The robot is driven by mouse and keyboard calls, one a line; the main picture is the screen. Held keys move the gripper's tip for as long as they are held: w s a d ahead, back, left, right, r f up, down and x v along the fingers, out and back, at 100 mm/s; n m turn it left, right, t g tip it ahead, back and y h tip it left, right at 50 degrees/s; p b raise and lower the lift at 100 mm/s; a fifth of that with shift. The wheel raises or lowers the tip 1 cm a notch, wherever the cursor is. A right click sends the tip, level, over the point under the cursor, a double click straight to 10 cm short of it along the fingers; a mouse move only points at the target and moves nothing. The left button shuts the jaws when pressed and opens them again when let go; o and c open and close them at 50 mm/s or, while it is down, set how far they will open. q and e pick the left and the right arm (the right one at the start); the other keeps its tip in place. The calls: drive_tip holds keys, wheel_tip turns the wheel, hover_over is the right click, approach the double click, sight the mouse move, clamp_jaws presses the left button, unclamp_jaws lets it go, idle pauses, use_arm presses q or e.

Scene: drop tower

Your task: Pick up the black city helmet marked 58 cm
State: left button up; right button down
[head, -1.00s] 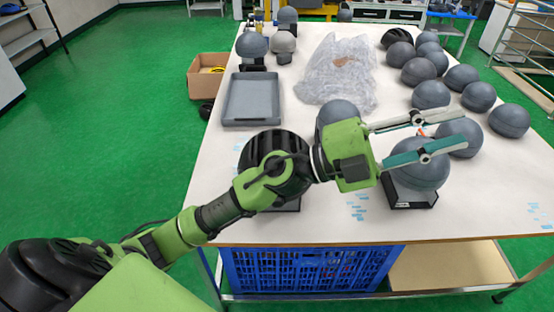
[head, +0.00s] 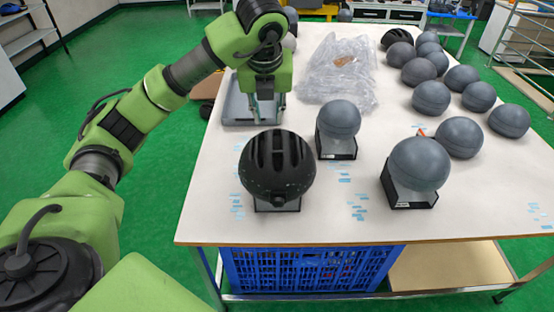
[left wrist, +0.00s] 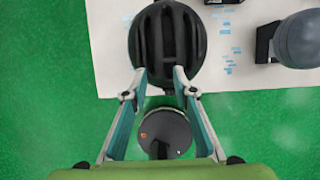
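A black vented helmet (head: 277,165) sits on a stand near the table's front left edge. No size mark can be read on it. It also shows in the left wrist view (left wrist: 167,45), beyond the fingertips. My left gripper (head: 267,115) hangs fingers down above and behind the helmet, over the grey tray's area. In the left wrist view the two fingers (left wrist: 160,74) are spread with nothing between their tips. My right gripper is not in view.
Grey balls on black stands (head: 338,120) (head: 420,163) stand right of the helmet. Several loose grey balls (head: 431,97) fill the right side. A second black helmet (head: 396,37) lies at the back. A grey tray (head: 234,112) and a clear plastic bag (head: 338,75) lie behind.

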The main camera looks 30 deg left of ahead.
use_arm(q)
drive_tip(key=p, duration=0.2)
approach(269, 142)
drive_tip(key=x, duration=0.2)
drive_tip(key=shift+s+f, duration=0.1)
drive_tip(key=shift+f, duration=0.35)
drive_tip(key=p+x, duration=0.2)
drive_tip(key=x, duration=0.2)
drive_tip(key=shift+w+a+f, duration=0.15)
drive_tip(key=shift+w+f, duration=0.1)
drive_tip(key=shift+w, duration=0.05)
drive_tip(key=shift+w+a+f, duration=0.1)
drive_tip(key=shift+w+f, duration=0.05)
drive_tip(key=shift+f, duration=0.2)
drive_tip(key=shift+r, duration=0.1)
clamp_jaws()
